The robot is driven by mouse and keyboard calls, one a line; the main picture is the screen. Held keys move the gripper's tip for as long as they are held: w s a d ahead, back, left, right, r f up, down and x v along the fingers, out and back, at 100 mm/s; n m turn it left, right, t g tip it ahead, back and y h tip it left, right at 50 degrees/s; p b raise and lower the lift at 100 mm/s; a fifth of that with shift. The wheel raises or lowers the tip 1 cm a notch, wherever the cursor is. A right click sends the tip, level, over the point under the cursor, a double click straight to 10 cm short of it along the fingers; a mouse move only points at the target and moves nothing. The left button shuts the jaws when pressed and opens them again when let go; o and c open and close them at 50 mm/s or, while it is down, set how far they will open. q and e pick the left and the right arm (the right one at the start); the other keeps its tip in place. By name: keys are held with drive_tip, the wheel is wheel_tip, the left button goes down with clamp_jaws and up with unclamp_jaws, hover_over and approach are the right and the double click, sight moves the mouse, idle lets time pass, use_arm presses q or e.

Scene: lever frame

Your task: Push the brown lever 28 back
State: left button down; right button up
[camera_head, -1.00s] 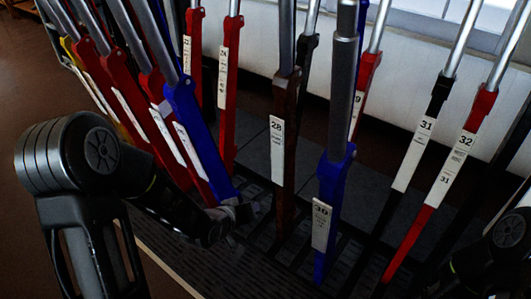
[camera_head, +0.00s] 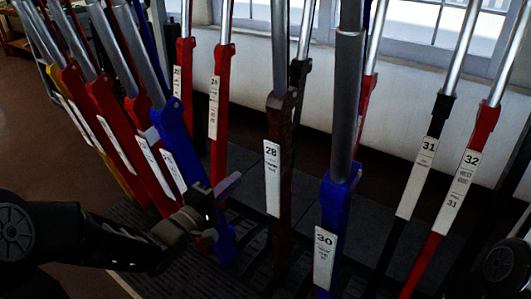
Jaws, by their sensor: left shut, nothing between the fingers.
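The brown lever 28 (camera_head: 281,140) stands upright near the middle, with a white plate (camera_head: 272,178) marked 28 and a grey metal upper shaft. My left gripper (camera_head: 228,185) is shut and empty, its fingers pointing right and up, to the left of the brown lever and apart from it in the picture. It is in front of the blue lever on the left and hides part of it. My right gripper is not in view; a dark part of my right arm shows at the lower right edge.
A blue lever 30 (camera_head: 337,207) stands just right of the brown one. A blue lever (camera_head: 172,130) and several red levers lean at the left. A black lever 31 (camera_head: 434,128) and a red lever 32 (camera_head: 487,124) stand at the right. A white wall and windows are behind.

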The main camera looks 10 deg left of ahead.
sight(272, 146)
use_arm(q)
drive_tip(key=shift+w, duration=0.1)
drive_tip(key=b+x, duration=0.1)
drive_tip(key=x, duration=1.2)
drive_tip(key=shift+w+d+b, duration=0.15)
drive_tip(key=shift+w+b, duration=0.25)
drive_tip(key=shift+w+r, duration=0.1)
